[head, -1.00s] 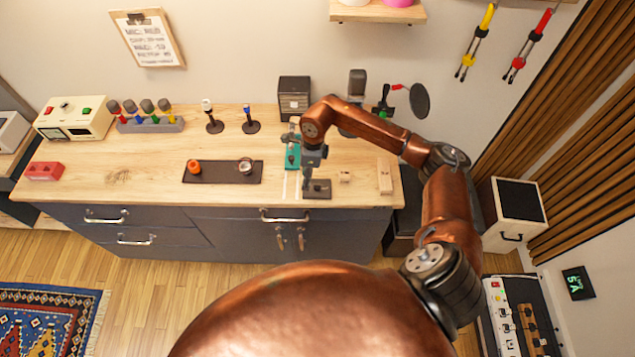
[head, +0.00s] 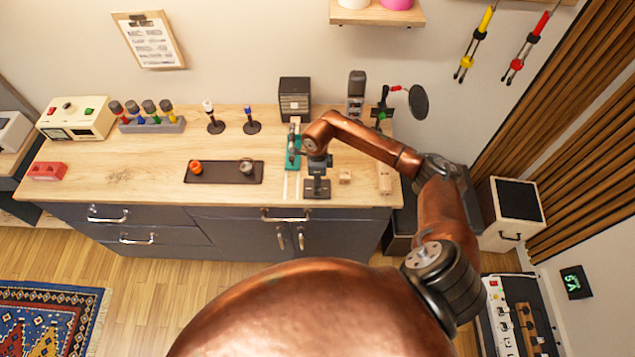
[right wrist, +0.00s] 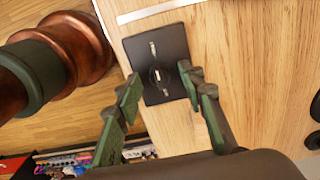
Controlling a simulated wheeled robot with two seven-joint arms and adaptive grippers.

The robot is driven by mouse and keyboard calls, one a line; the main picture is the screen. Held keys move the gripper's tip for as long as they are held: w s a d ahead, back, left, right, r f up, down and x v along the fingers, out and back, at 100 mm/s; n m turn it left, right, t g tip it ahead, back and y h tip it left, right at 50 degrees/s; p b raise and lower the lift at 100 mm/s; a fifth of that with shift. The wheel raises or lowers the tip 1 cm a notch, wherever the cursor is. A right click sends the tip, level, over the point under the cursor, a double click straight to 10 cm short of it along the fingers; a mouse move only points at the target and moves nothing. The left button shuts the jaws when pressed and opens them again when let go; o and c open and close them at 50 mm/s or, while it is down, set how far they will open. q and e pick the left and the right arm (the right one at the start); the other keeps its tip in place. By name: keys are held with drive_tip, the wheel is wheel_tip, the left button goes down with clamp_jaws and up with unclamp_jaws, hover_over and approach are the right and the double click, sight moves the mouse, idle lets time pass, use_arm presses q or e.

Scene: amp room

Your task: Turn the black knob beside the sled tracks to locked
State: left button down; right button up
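The black knob (right wrist: 158,75) sits on a square dark plate (right wrist: 171,40) near the front edge of the bench. In the head view the plate (head: 311,195) lies just right of the pale sled tracks (head: 286,186), and my gripper partly hides the knob. A light mark shows on the knob. My right gripper (right wrist: 161,82) is open, its fingers apart on either side of the knob; I cannot tell whether they touch it. In the head view the right gripper (head: 317,187) points down over the plate. My left gripper is not in view.
A dark tray (head: 222,179) with an orange and a silver knob lies to the left. The bench's left middle is clear.

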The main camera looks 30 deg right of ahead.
drive_tip(key=shift+c, duration=0.2)
clamp_jaws()
